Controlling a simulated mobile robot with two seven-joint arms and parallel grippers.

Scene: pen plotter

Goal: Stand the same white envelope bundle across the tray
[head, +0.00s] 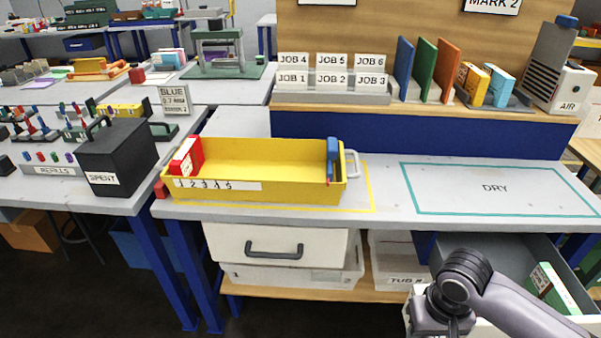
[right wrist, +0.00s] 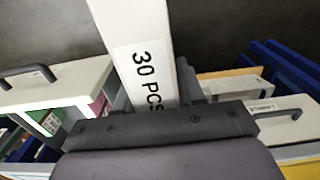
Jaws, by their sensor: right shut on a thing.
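The white envelope bundle (right wrist: 143,50), labelled "30 PCS", is held in my right gripper (right wrist: 155,112) in the right wrist view. It sticks out away from the gripper, above the dark floor. The fingertips are mostly hidden. In the head view my right wrist is at the lower right, in front of the open drawer, and the bundle does not show. The yellow tray (head: 270,158) lies on the bench with a strip marked 1 to 5 on its front wall. A red-and-white bundle (head: 187,157) stands at its left end; the middle is empty. My left gripper is out of view.
A blue object (head: 333,158) is at the tray's right end, by a pale handle (head: 352,164). The open drawer (head: 480,262) holds a green-and-white bundle (head: 552,288). A black SPENT box (head: 117,156) stands left of the tray. The DRY area (head: 495,188) is clear.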

